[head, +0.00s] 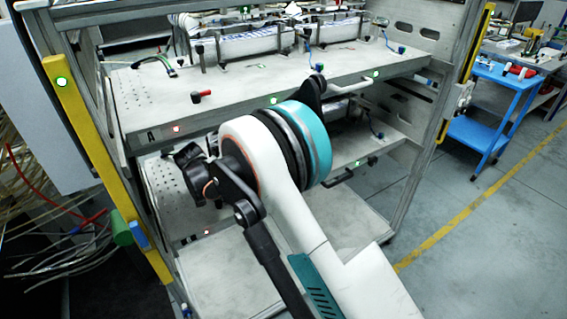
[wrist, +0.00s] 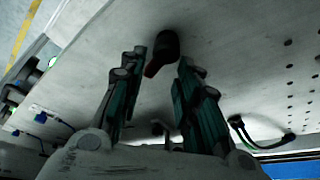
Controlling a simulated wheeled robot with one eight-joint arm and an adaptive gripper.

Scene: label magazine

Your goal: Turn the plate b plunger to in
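In the wrist view a plunger with a black round knob and a red part (wrist: 166,46) stands on a pale grey plate (wrist: 225,40). My gripper (wrist: 162,60) is open, its two fingers apart on either side of the knob in the picture; I cannot tell whether they touch it. In the head view my arm covers the gripper and this plunger. The gripper seems to be at the lower plate (head: 180,195). Another red and black plunger (head: 201,96) shows on the upper plate (head: 235,105), marked A, with no gripper at it.
A grey metal frame with a yellow left post (head: 100,160) and a yellow right post (head: 478,45) surrounds the plates. A black handle (head: 345,178) juts out at the lower plate's front. A black cable (wrist: 245,138) lies beyond the fingers. A blue cart (head: 495,100) stands at right; the floor there is clear.

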